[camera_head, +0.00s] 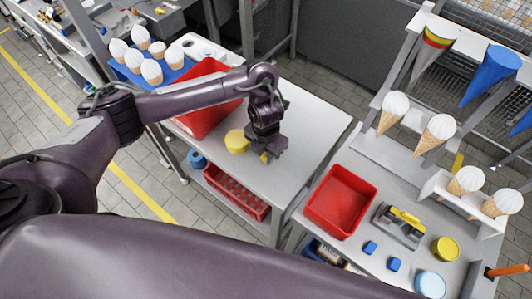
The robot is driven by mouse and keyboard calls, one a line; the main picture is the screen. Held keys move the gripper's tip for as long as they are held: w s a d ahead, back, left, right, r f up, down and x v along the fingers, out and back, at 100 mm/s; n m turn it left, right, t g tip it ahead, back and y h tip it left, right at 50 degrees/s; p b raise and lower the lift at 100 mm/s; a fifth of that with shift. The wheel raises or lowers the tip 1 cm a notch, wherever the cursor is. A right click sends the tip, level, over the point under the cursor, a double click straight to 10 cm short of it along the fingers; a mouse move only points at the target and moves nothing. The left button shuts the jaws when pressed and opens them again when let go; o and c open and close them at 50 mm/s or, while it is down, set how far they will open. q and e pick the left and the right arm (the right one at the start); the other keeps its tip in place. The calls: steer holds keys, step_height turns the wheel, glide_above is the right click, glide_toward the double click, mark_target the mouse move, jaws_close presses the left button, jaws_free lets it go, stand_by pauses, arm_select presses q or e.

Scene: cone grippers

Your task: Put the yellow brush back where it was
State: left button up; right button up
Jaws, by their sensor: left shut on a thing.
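My left gripper (268,148) is over the grey table in the middle, shut on a yellow thing (264,157). Only a small part of that thing shows beside the dark fingers; it looks like the yellow brush, but its shape is mostly hidden. Whether it touches the table top (300,135) I cannot tell. A round yellow thing (236,141) stands on the table just left of the gripper. My right gripper is out of view.
A red bin (205,122) stands behind my left forearm. On the right bench are a red tray (340,201), a grey block with a yellow top (400,223), blue pieces (370,247), a yellow tub (445,248) and racks of cones. The table's right part is clear.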

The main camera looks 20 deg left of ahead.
arm_select(q)
steer(key=shift+f, duration=0.1)
steer(key=o, duration=1)
steer(key=shift+c, duration=0.2)
steer(key=shift+r, duration=0.2)
step_height(320, 180, up, 11)
steer(key=shift+f+p, duration=0.15)
steer(key=shift+p, duration=0.75)
steer(key=shift+r, duration=0.6)
